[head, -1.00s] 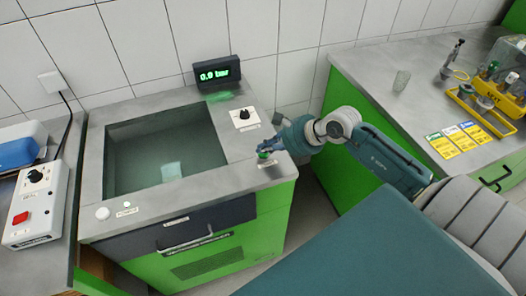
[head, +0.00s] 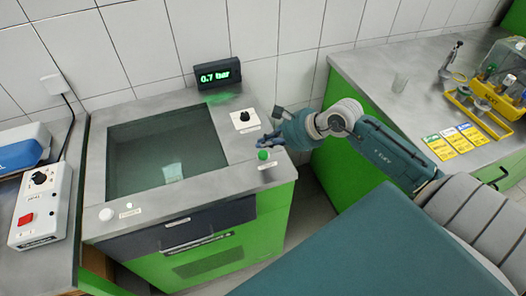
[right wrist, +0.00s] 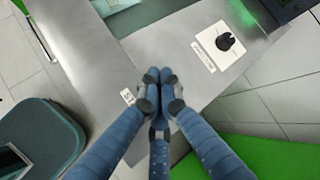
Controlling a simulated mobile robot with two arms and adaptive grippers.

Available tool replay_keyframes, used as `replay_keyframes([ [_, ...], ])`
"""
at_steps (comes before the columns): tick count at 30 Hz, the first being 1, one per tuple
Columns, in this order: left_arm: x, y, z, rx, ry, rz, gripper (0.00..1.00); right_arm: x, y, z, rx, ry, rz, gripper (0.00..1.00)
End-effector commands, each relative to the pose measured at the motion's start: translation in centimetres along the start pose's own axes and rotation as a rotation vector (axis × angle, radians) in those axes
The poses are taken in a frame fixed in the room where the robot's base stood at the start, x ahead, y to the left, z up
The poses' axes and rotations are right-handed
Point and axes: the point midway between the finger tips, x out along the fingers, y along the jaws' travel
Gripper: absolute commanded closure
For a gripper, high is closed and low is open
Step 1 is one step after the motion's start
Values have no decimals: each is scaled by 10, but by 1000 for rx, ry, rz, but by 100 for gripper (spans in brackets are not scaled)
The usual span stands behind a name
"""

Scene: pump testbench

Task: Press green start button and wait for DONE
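The green start button (head: 263,155) stands on the right front corner of the grey test bench top (head: 240,172), with a small label beside it. My right gripper (head: 262,141) is just above and behind the button, apart from it in the head view. In the right wrist view its fingers (right wrist: 160,76) are closed together with nothing between them. There the button is hidden, and a partly covered label (right wrist: 128,96) shows by the fingertips. The display (head: 217,73) at the back of the bench reads 0.7 bar in green. My left gripper is out of view.
A black rotary knob on a white plate (head: 244,119) sits behind the button. A sunken basin (head: 166,150) fills the bench middle. A control box (head: 40,207) with a red button stands at left. A side counter (head: 415,90) at right holds a glass and a yellow rack.

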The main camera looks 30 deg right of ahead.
Motion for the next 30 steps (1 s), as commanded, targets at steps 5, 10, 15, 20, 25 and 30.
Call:
replay_keyframes([
  [5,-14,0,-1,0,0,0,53,-16,-12,11,-3,1,-1,100],
  [10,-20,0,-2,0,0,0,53,-24,-18,17,-2,1,0,100],
  [15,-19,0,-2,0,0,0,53,-24,-17,17,-1,1,0,100],
  [20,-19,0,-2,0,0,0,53,-24,-17,17,-1,1,0,100],
  [25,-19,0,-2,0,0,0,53,-24,-17,17,-1,1,0,100],
  [30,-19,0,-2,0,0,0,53,-24,-17,17,-1,1,0,100],
])
